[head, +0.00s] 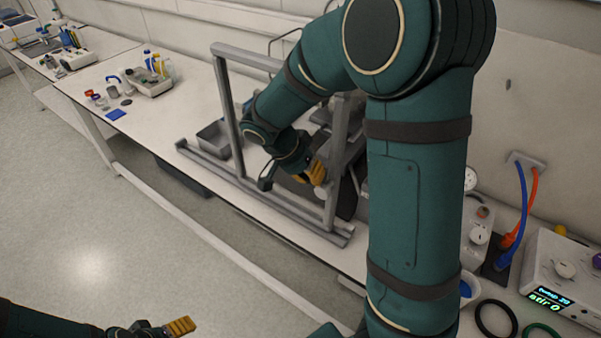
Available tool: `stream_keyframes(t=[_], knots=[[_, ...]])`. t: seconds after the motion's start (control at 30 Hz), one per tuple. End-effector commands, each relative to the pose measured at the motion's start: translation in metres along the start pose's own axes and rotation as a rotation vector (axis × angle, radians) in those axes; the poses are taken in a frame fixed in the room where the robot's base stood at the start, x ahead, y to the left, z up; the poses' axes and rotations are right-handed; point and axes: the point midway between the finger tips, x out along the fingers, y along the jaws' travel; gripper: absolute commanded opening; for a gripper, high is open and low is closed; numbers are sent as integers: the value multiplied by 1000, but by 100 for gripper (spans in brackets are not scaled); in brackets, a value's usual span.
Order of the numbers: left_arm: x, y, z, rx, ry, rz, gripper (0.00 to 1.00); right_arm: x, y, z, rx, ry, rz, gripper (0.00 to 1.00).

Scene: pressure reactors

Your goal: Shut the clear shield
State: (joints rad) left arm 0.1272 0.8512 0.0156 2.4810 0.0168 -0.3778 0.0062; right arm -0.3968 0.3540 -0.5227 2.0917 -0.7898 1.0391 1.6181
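A grey upright frame (229,118) stands on the bench, with a top bar, two posts and long rails at its foot. I take it to hold the clear shield; no pane can be made out. My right arm comes down from the upper right across the frame. My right gripper (317,174), with orange ribbed fingers, is at the right post, beside a pale round knob (320,191). Whether it touches or grips the knob cannot be told. My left gripper (180,327) is low at the left over the floor, away from the bench, with its finger opening unclear.
A grey tray (214,139) sits behind the frame. A stirrer with a lit display (566,282), blue and orange cables (521,215) and dark rings (496,318) lie at the right. Bottles (152,62) and small items stand at the bench's far left. The floor in front is clear.

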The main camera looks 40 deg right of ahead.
Motion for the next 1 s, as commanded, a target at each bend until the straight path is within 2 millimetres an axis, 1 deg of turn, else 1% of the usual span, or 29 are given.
stream_keyframes(t=[0.03, 0.1, 0.2, 0.33, 0.57, 0.87, 1.0], knots=[[3, -1, 0, 0, 0, 0, 77, 4, 7, 1, 1, -2, 1, 0], [4, -2, 1, 0, -2, 0, 77, 7, 16, 2, 1, -2, 1, 0], [5, -2, 2, 1, -4, 0, 77, 10, 26, 4, 1, -2, 1, 0], [6, -2, 3, 2, -5, 0, 77, 12, 34, 4, 1, -1, 2, 0], [6, -2, 3, 2, -6, 1, 77, 14, 38, 4, 1, -1, 4, 0], [6, -2, 3, 2, -6, 1, 77, 14, 39, 4, 1, -2, 6, 0], [4, -2, 2, 1, -4, 0, 77, 11, 37, 1, 2, -1, 7, 0]])
